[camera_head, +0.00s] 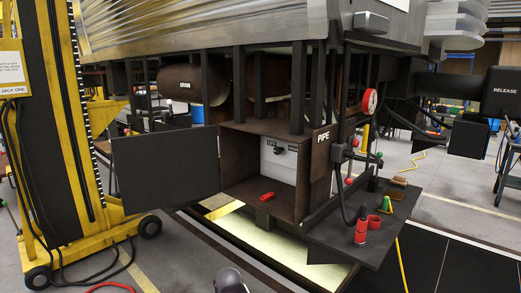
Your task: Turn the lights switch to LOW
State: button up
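The lights switch (279,150) appears to be the small black knob on a pale grey panel (282,168) at the back of an open brown box under the railcar. Small dark labels sit to the upper left and right of the knob. They are too small to read, and I cannot tell which one the knob points to. The box's dark door (166,168) hangs open to the left, leaving the front of the panel uncovered.
A red object (267,197) lies on the box floor. A dark shelf (385,228) with red and green items juts out at the right. The yellow jack (50,130) stands at the left, with cables on the floor. A lit pit lies below the box.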

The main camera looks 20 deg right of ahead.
aim_at(278, 151)
jog(key=i, duration=1.15)
jog(key=z, duration=0.45)
